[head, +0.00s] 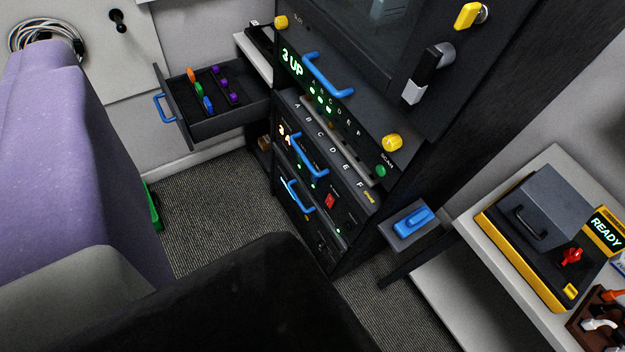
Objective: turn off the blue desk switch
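A blue switch (413,221) sits on top of a small dark box or bracket (397,243), at the left end of the white desk on the right. It is an elongated blue piece with a raised part. I cannot tell from its tilt whether it is on or off. Nothing touches it. My gripper does not show in this view, so where its fingers are relative to the switch is hidden.
A black rack (345,150) with blue handles stands left of the switch. An open drawer (215,124) holds coloured pieces. A black and yellow box with a READY display (606,228) is on the white desk (487,262). Grey carpet (215,205) is clear between.

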